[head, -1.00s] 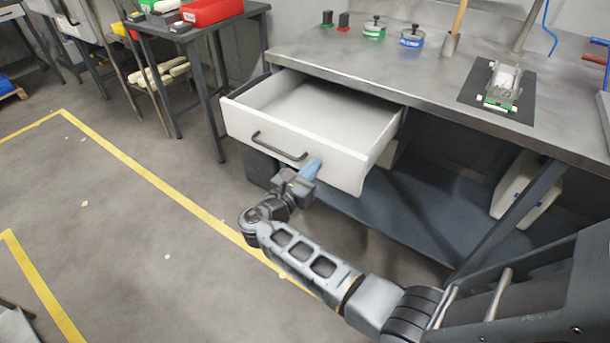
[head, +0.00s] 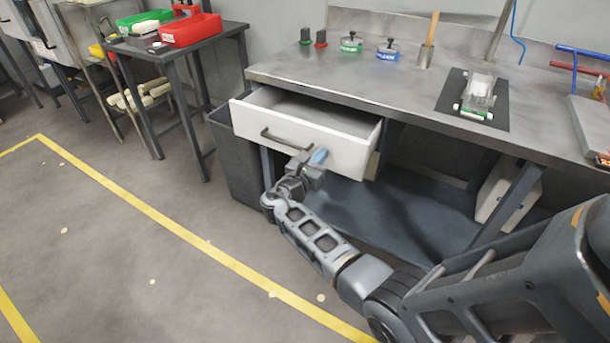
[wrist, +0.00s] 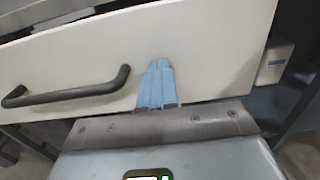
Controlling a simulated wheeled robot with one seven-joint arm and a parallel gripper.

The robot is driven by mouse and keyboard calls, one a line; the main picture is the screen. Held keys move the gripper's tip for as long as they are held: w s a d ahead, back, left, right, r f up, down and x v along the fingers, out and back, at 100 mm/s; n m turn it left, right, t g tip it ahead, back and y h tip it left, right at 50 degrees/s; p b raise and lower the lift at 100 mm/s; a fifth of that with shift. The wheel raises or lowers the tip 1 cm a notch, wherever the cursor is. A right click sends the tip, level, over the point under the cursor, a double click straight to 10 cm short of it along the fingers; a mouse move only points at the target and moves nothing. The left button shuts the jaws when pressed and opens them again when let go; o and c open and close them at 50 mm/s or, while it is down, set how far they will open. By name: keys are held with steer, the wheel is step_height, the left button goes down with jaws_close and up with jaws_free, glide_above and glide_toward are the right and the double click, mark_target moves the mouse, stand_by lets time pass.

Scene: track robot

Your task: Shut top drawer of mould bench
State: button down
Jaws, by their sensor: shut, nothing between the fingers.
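The top drawer (head: 345,148) of the mould bench (head: 400,85) is white with a dark bar handle and stands partly pulled out. A strip of its inside still shows in the head view. My gripper (head: 319,156) is at the drawer front, to the right of the handle (head: 285,138). Its blue fingertips are closed together with nothing between them. In the wrist view the blue fingers (wrist: 157,85) lie against or just before the white front (wrist: 210,55), right of the handle (wrist: 70,92). Exact contact cannot be told.
On the bench top are round tins (head: 388,50), a dark mat (head: 470,100) with a small model vehicle, and other small items. A dark bin (head: 235,150) stands below the drawer's left side. A side table (head: 205,38) holds red and green trays. Floor at left is clear.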

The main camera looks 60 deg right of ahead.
steer(key=d+b, duration=0.2)
steer(key=d, duration=0.3)
steer(key=d+b, duration=0.2)
steer(key=d, duration=0.4)
steer(key=d+b, duration=0.1)
steer(key=d, duration=0.4)
steer(key=shift+w+d+f+b, duration=0.1)
steer(key=shift+w+d+b, duration=0.2)
steer(key=shift+b, duration=0.1)
steer(key=shift+d, duration=0.3)
steer(key=shift+d+r, duration=0.15)
steer(key=shift+r, duration=0.1)
